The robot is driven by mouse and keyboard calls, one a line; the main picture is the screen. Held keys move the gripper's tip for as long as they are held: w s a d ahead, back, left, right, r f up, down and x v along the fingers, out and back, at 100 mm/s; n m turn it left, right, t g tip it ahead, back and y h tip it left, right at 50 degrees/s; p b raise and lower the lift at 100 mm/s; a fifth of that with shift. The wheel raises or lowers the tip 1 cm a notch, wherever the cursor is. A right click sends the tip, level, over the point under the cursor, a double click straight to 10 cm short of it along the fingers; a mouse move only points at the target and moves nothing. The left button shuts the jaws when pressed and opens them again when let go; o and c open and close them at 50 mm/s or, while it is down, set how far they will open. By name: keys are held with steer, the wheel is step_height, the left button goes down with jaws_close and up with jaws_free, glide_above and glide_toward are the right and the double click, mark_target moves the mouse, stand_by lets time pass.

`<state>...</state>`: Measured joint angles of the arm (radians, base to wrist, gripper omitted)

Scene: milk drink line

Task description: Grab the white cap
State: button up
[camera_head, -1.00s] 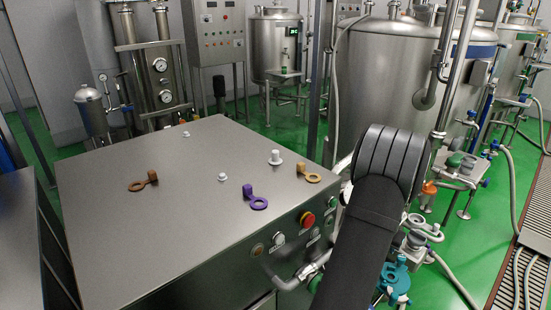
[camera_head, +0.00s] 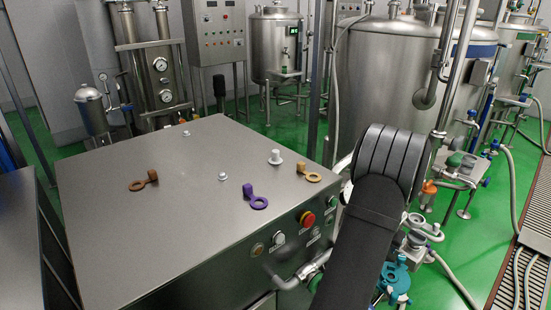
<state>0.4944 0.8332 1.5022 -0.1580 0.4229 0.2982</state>
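A small white cap (camera_head: 275,157) with a wider base flange stands upright on the steel cabinet top (camera_head: 120,230), toward its right edge. Two smaller pale knob-like pieces also stand on the top, one near the middle (camera_head: 222,176) and one near the back (camera_head: 186,133). My black arm rises at the right of the picture, beside the cabinet. My gripper cannot be made out in this view, so its opening and any contents are hidden. The white cap stands free, with nothing touching it.
A purple ring-shaped piece (camera_head: 258,202) lies in front of the white cap. A tan one (camera_head: 312,177) lies to its right and a brown one (camera_head: 138,185) far left. A red button (camera_head: 307,219) is on the cabinet's front panel. Steel tanks (camera_head: 385,70) stand behind.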

steer(key=w+a+r+n, duration=0.3)
steer(key=a+r+n, duration=0.6)
steer(key=r+n, duration=0.1)
steer(key=w+a+r+n, duration=0.2)
steer(key=a+r+n, duration=0.8)
steer(key=r, duration=0.2)
steer(key=w+a+r+n, duration=0.3)
steer(key=a+r+n, duration=0.7)
steer(key=r, duration=0.2)
steer(key=shift+w+n, duration=0.3)
steer(key=a+r+n+y, duration=0.1)
steer(key=a+r+n, duration=0.65)
steer(key=a, duration=0.35)
steer(key=n, duration=0.1)
glide_toward(275, 151)
steer(key=x, duration=0.5)
steer(key=shift+s+d+f, duration=0.1)
steer(key=shift+s+f, duration=0.15)
steer(key=shift+s, duration=0.05)
steer(key=shift+t, duration=0.3)
steer(key=shift+w+x, duration=0.15)
steer(key=shift+x, duration=1.15)
steer(key=shift+w+x, duration=0.15)
steer(key=shift+x, duration=1.1)
steer(key=shift+r, duration=0.1)
jaws_close()
